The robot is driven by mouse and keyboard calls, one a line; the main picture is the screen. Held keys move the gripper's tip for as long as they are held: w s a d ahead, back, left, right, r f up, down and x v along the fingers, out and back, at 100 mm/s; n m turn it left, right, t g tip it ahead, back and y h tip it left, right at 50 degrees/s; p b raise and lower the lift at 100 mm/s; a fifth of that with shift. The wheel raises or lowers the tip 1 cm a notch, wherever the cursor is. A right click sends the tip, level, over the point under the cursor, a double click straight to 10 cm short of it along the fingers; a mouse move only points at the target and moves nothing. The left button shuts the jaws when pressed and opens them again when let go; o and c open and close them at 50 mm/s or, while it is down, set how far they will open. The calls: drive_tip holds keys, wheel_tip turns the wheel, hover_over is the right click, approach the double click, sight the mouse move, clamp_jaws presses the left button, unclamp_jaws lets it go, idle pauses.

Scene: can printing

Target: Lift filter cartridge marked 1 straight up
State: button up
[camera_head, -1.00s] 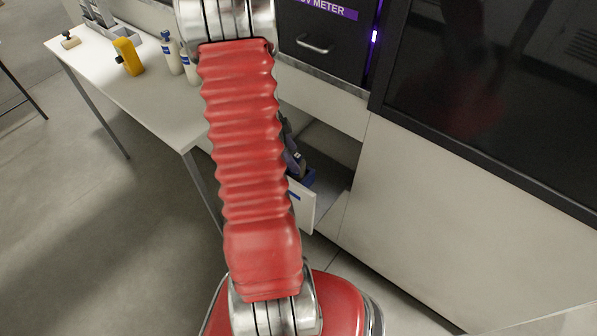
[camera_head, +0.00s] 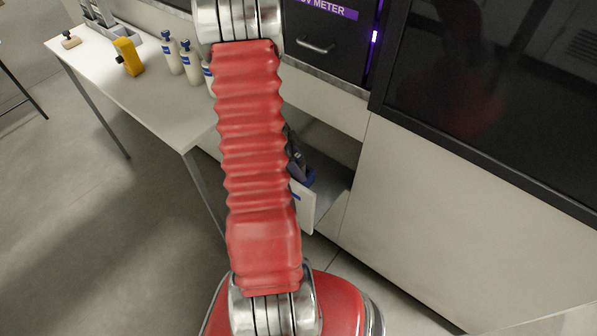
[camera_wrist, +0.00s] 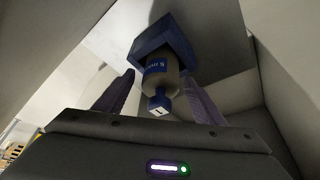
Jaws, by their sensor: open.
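In the wrist view, the filter cartridge (camera_wrist: 160,84) is a grey cylinder with a blue label band and a blue cap marked 1. Its far end sits in a square blue holder (camera_wrist: 146,47). My gripper (camera_wrist: 160,77) is open, with one dark finger on each side of the cartridge. Gaps show between the fingers and the cartridge. In the head view, a dark part of my gripper shows beside my red arm at the lower shelf. The cartridge cannot be made out there.
Pale panels (camera_wrist: 60,35) close in around the gripper in the wrist view. In the head view, several pale bottles (camera_head: 190,64) with blue caps and a yellow item (camera_head: 128,57) stand on a white table (camera_head: 150,100). A grey cabinet (camera_head: 440,210) stands to the right.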

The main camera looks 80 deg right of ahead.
drive_tip(key=shift+c, duration=0.6)
drive_tip(key=c, duration=1.5)
drive_tip(key=shift+o, duration=0.2)
drive_tip(key=shift+r, duration=5.05)
